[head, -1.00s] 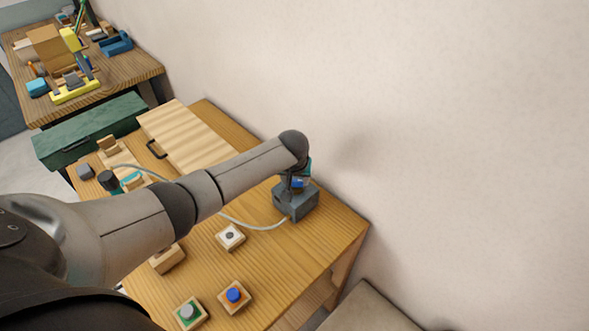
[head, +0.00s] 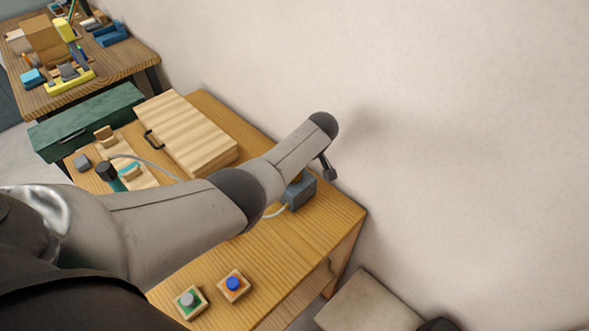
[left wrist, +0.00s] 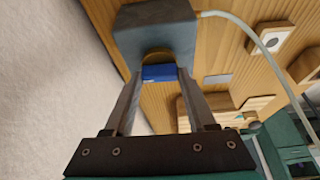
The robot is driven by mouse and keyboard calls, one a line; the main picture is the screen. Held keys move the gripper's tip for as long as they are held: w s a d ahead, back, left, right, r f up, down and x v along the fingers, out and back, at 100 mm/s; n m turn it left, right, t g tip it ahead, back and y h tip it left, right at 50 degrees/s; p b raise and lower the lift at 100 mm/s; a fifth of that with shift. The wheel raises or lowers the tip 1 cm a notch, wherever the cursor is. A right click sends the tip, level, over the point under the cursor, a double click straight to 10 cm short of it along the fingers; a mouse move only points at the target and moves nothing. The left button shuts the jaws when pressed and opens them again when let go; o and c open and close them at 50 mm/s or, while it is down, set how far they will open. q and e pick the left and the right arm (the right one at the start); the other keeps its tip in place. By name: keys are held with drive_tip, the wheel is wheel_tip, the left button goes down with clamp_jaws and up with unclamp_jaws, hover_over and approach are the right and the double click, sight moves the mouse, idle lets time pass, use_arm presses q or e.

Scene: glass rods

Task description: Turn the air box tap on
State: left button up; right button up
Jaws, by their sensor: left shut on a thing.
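The grey-blue air box (head: 300,193) stands on the wooden table near the wall, partly behind my left arm in the head view. It also shows at the top of the left wrist view (left wrist: 155,28). Its blue tap handle (left wrist: 159,73) sits by a brass-coloured fitting on the box's near face. My left gripper (left wrist: 161,76) is shut on the blue tap handle, one finger at each side. In the head view my arm hides the handle and fingertips. My right gripper is not in view.
A pale hose (left wrist: 262,42) runs from the box. Blue (head: 233,284) and grey-green (head: 188,300) buttons on wooden blocks sit at the table's front. A lidded wooden case (head: 185,130) lies left of the box. The wall (head: 450,120) is close behind.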

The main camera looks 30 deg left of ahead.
use_arm(q)
drive_tip(key=shift+n, duration=0.4)
drive_tip(key=o, duration=1.4)
drive_tip(key=shift+c, duration=0.2)
drive_tip(key=shift+d+r, duration=0.2)
drive_tip(key=shift+r, duration=0.4)
drive_tip(key=p+v, duration=0.2)
drive_tip(key=v, duration=1.2)
drive_tip(key=shift+w+p, duration=0.15)
drive_tip(key=shift+p, duration=0.25)
